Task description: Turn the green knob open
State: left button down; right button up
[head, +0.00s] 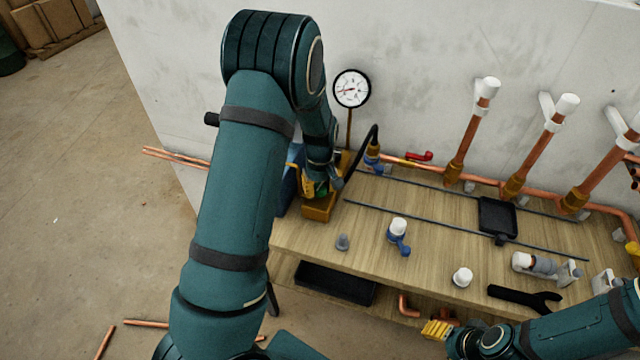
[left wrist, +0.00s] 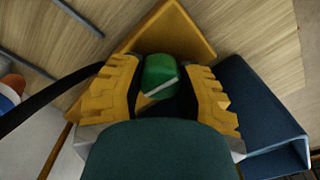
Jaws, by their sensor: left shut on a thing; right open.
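The green knob (left wrist: 160,72) sits on an orange-yellow block, which shows in the head view as the pump body (head: 318,209) at the left end of the bench. A pale line runs slantwise across the knob. My left gripper (head: 314,187) reaches down over it from above, and its yellow toothed fingers are shut on the knob, one on each side. In the head view the gripper and arm mostly hide the knob. My right gripper (head: 438,329), with yellow fingers, is open and empty low in front of the bench.
A pressure gauge (head: 351,88) stands behind the block, with a black hose (head: 364,150) running to the copper pipe. A blue box (head: 287,182) is beside the block. Valve caps, a black tray (head: 497,218) and a black wrench (head: 524,298) lie on the wooden bench (head: 440,240).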

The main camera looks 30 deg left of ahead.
aim_at(320, 186)
pick_arm(q)
jog(key=shift+n, duration=0.6)
jog(key=shift+n+p, duration=0.3)
jog(key=c, duration=0.5)
grip_release()
notch_tip(320, 186, up, 12)
dwell(0.4)
